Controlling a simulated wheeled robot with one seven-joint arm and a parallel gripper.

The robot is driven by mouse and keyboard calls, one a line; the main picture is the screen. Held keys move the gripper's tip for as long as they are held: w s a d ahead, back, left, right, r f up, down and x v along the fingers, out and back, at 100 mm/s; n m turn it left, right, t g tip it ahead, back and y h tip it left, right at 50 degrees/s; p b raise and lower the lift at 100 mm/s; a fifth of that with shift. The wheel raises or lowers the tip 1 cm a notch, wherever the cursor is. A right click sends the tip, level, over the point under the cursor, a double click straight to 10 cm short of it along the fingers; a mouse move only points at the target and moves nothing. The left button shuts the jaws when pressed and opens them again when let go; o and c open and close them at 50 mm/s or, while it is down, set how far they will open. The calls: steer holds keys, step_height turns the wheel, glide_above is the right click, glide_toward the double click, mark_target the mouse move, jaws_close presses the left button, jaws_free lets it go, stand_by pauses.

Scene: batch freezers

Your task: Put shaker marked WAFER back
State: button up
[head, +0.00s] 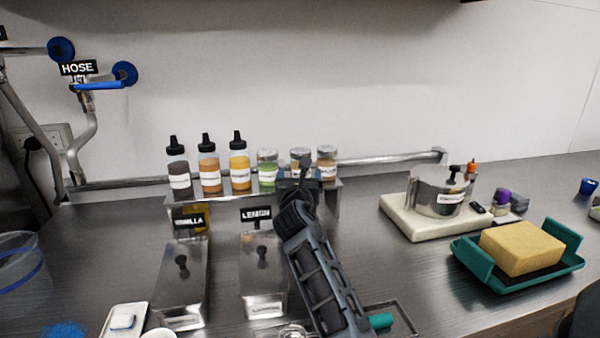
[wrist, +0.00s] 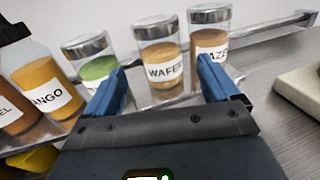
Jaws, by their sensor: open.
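The shaker marked WAFER (wrist: 161,67) stands upright on the metal shelf, a clear jar with tan contents and a metal lid. In the head view only its upper part (head: 299,153) shows behind my gripper. My gripper (wrist: 165,80) is open and empty, its two blue fingers pointing at the shelf with WAFER between them in the wrist view. I cannot tell whether a finger touches it. In the head view my gripper (head: 298,177) is at the shelf's right part. The shelf (head: 332,200) carries the row of containers.
Left of WAFER stand a green shaker (wrist: 96,65) and a MANGO bottle (wrist: 42,85). A partly hidden shaker (wrist: 209,42) stands close on the right. LEMON (head: 263,275) and VANILLA (head: 181,285) metal containers stand in front. Bare counter (head: 370,260) lies right of my arm.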

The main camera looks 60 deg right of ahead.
steer(key=v, duration=0.7)
steer(key=shift+b, duration=0.3)
